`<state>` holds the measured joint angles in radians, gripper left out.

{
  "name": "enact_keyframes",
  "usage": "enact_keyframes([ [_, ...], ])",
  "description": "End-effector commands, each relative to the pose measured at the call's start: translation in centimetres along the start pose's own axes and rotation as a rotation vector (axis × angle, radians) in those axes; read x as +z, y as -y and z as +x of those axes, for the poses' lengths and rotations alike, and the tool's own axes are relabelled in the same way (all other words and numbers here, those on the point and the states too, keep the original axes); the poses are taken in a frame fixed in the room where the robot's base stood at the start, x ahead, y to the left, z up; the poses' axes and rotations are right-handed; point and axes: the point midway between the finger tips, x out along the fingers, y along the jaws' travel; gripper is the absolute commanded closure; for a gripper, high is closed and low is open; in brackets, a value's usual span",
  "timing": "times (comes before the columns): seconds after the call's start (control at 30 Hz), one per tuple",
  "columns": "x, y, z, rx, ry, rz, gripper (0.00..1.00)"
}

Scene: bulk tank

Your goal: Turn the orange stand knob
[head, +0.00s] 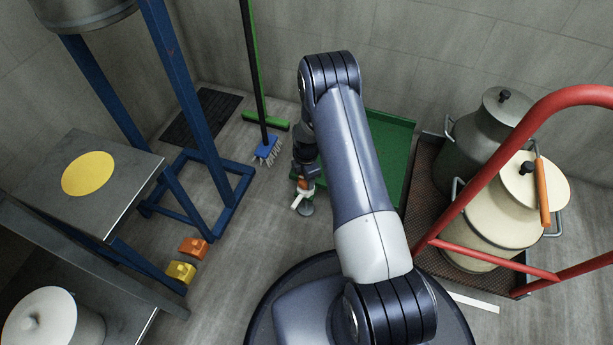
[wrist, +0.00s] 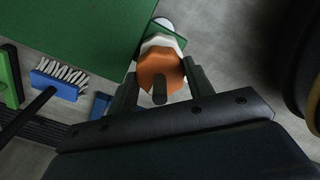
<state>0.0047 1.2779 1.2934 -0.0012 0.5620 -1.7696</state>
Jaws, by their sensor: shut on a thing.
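The orange stand knob (wrist: 158,72) sits between my gripper's two fingers in the wrist view, with a white part and a grey round piece beyond it. My gripper (wrist: 160,90) is shut on the knob, one finger on each side. In the head view the orange knob (head: 304,185) is small, above a white fitting (head: 300,200) close to the floor. My gripper (head: 305,172) is at the knob there, partly hidden by my arm. The knob's turn angle cannot be read.
A blue brush (head: 268,150) and green broom (head: 265,121) are to the left. A red-handled cart (head: 435,215) with milk cans is on the right. Orange and yellow blocks (head: 187,257) lie at left.

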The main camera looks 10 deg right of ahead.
Motion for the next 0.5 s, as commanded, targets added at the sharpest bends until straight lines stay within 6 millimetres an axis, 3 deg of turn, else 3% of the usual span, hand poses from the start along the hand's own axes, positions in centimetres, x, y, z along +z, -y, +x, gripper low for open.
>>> enact_keyframes([
  [0.17, -0.05, -0.05, -0.22, 0.000, 0.000, 0.000, 0.74],
  [0.2, -0.05, -0.05, -0.22, 0.000, 0.000, 0.001, 0.48],
  [0.43, -0.03, -0.02, -0.12, 0.000, 0.000, 0.001, 0.30],
  [0.5, -0.02, -0.02, -0.09, 0.000, 0.000, 0.001, 0.29],
])
